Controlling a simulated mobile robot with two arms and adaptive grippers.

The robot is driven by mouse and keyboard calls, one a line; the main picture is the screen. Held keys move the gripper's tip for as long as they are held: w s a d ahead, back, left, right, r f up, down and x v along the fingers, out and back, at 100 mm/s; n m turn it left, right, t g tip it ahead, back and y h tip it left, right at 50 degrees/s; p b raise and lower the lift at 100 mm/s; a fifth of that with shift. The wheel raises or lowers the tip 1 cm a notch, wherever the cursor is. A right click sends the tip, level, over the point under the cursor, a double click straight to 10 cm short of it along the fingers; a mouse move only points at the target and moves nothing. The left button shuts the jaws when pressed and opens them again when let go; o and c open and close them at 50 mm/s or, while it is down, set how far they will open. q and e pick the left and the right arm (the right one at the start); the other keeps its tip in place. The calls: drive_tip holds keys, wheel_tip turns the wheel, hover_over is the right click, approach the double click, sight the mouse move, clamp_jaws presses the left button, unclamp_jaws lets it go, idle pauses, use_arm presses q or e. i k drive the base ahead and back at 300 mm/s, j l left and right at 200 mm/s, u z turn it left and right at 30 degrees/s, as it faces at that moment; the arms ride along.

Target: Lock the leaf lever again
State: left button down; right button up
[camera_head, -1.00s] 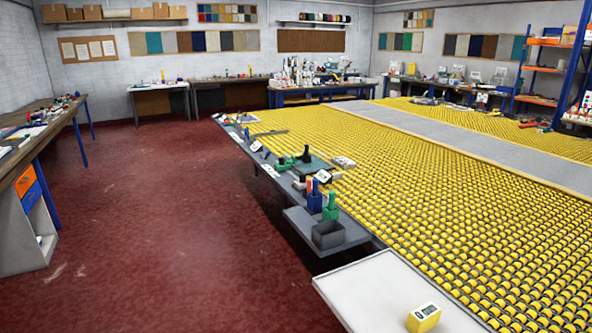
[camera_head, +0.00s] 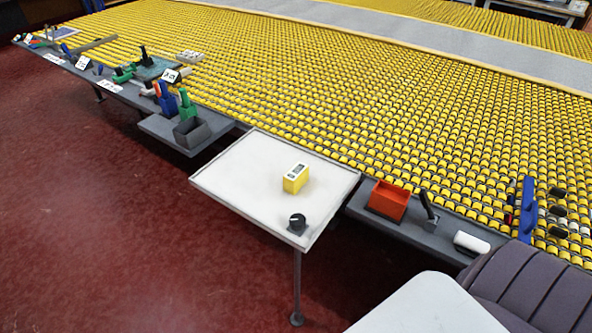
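A white leaf (camera_head: 240,182) with a raised rim stands level at the table's front edge, on a thin leg (camera_head: 297,285). A black knob-like part (camera_head: 297,221) sits on a dark base at its near corner. A black lever (camera_head: 429,207) stands tilted on the grey ledge right of the leaf. I cannot tell which of these two is the leaf lever, or whether it is locked. Neither of my grippers is in view.
A yellow box with a display (camera_head: 295,178) stands on the leaf. An orange bin (camera_head: 388,201) and a white rounded item (camera_head: 471,243) are on the ledge. A grey bin (camera_head: 192,133) is on the left shelf. Yellow rollers cover the table. Red floor (camera_head: 110,230) is clear at left.

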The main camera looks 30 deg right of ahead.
sight(424, 201)
drive_tip(key=z, duration=2.1)
